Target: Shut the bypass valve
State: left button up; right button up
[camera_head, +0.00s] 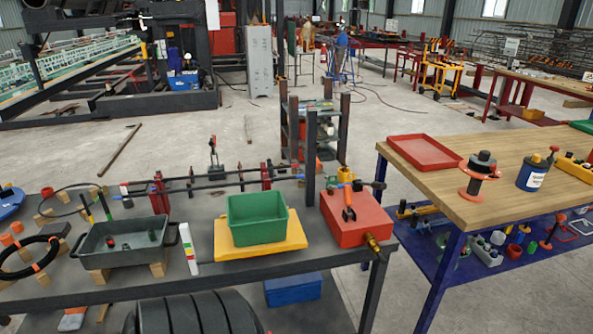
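A red box-shaped block (352,228) sits at the right end of the dark workbench. An orange lever-like part (348,206) lies on its top face, pointing toward the front. A brass fitting (372,242) sticks out of its front right corner. A yellow part (346,174) and a dark pipe piece with a small blue part (338,185) show at its back edge. One of these may be the bypass valve; I cannot tell which, nor whether it is open or shut. Neither of my grippers is in view.
Left of the block, a green bin (257,218) stands on a yellow slab (262,246). A grey tray (122,242) and black hose coil (28,256) lie further left. A dark post (310,160) rises behind the block. A wooden table (530,190) stands right, across a gap.

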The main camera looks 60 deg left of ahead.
aim_at(340, 185)
jog(key=j+u, duration=0.2)
jog(key=u, duration=0.2)
jog(key=i+j+u, duration=0.1)
jog(key=u, duration=0.25)
jog(key=i+j+u, duration=0.1)
jog(key=u, duration=0.3)
jog(key=i+j+u, duration=0.1)
jog(key=u, duration=0.3)
jog(key=i+j, duration=0.2)
jog(key=j+u, duration=0.05)
jog(key=j, duration=0.05)
